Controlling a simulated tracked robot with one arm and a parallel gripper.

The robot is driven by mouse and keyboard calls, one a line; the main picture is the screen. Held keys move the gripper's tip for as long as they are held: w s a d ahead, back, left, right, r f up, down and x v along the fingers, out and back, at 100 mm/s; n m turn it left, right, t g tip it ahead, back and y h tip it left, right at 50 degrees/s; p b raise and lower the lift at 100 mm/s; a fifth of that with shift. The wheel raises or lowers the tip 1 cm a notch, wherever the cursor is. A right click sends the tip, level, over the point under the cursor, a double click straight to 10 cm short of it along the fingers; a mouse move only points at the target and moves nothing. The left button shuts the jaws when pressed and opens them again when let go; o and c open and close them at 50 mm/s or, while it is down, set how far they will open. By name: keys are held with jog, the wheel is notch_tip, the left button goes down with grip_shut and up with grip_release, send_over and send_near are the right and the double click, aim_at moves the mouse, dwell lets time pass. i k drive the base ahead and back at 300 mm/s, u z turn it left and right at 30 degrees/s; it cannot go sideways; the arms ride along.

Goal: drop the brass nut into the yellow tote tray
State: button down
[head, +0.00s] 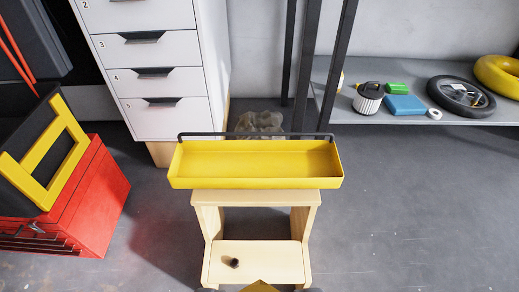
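The yellow tote tray (255,180) sits on top of a small wooden step stool in the middle of the head view. It looks empty, and a dark bar handle runs along its far side. The brass nut (262,286) shows only as a golden, angular tip at the bottom edge, nearer to me than the tray. My gripper (262,289) shows only as dark slivers on both sides of the nut, which it appears to hold. Most of the nut and gripper is cut off by the frame.
A grey shelf (345,110) with several items is at right. The floor right of the stool is clear.

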aim_at(263, 169)
jog(key=z, duration=0.65)
jog(key=k, duration=1.3)
jog(key=z, duration=0.3)
jog(key=i, duration=0.5)
jog(key=u, duration=0.75)
jog(key=i, duration=1.75)
jog(key=z, duration=0.9)
